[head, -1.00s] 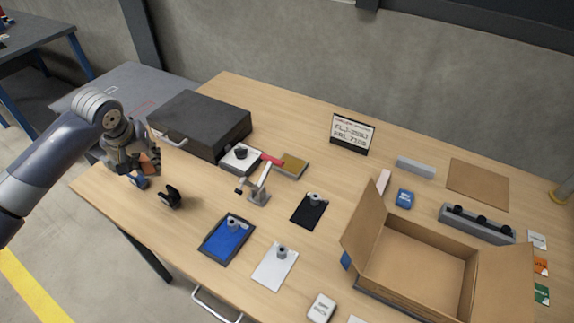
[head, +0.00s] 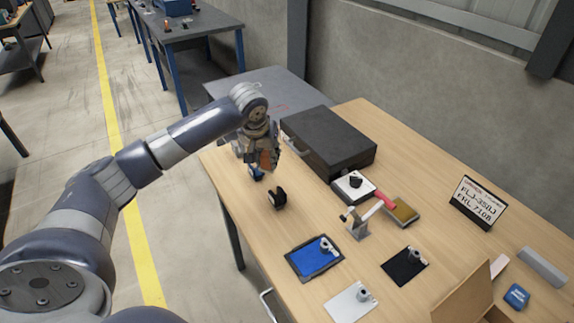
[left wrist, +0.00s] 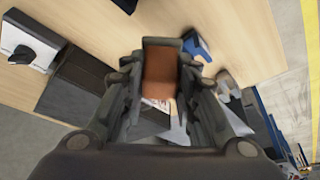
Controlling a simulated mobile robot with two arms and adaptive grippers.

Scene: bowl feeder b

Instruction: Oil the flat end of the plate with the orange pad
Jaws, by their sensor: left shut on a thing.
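My left gripper (head: 264,165) is shut on an orange-brown pad (left wrist: 160,72), which sits between the fingers in the left wrist view. In the head view the gripper is at the table's far left corner, in front of the black case. The pad's orange side (head: 267,159) shows there only in part. A light narrow plate (head: 373,210) appears to be held at a small grey stand (head: 358,229) near the table's middle, with a red part (head: 385,199) by it; which end is flat is too small to tell. My right gripper is out of view.
The black case (head: 330,140) is behind.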

